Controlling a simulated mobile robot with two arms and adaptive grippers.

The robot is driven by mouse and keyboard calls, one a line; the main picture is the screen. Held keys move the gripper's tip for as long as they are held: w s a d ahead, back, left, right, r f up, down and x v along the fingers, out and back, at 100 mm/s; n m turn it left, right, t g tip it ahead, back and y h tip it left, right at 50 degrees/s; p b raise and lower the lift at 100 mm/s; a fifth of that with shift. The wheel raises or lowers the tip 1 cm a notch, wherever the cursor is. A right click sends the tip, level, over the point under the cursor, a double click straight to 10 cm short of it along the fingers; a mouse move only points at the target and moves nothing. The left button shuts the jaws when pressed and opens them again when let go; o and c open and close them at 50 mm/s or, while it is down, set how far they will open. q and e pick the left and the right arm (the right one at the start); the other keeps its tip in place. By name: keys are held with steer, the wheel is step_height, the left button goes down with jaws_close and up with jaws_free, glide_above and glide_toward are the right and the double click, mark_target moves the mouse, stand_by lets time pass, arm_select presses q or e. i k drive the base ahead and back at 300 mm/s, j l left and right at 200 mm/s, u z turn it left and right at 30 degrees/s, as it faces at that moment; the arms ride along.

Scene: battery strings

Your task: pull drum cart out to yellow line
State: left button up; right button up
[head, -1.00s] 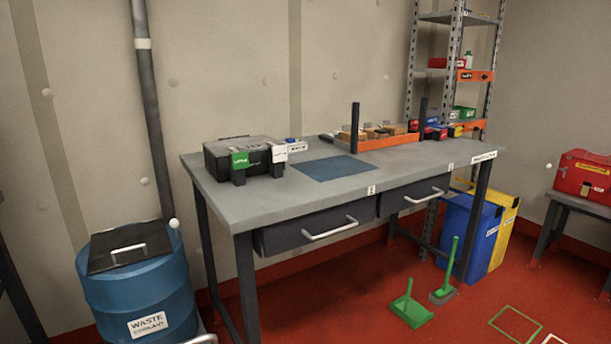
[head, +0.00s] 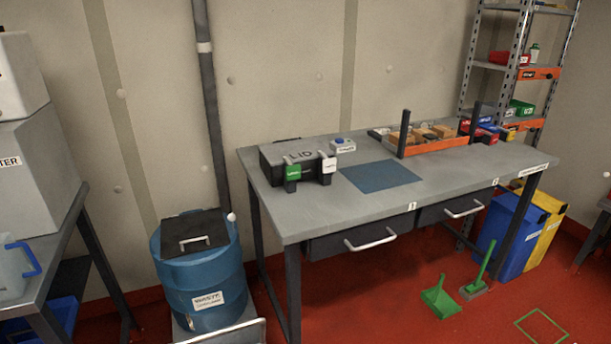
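The drum cart (head: 250,332) is a low grey platform with a pale rail at its front, partly cut off by the bottom edge of the head view. A blue waste drum (head: 178,281) with a white label stands upright on it. The drum has a dark lid with a light handle (head: 195,241). The cart stands against the wall, between a grey table at left and the workbench. No yellow line shows on the visible floor. Neither of my grippers is in view.
The workbench (head: 300,222) with two drawers stands right of the drum, its leg close to the cart. A grey table (head: 60,235) stands at left. A green dustpan (head: 441,298) and brush (head: 476,284) are on the red floor, near a green floor outline (head: 541,327).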

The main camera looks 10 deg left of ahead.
mark_target(209, 297)
steer(key=i+j+u, duration=0.15)
steer(key=u, duration=0.9)
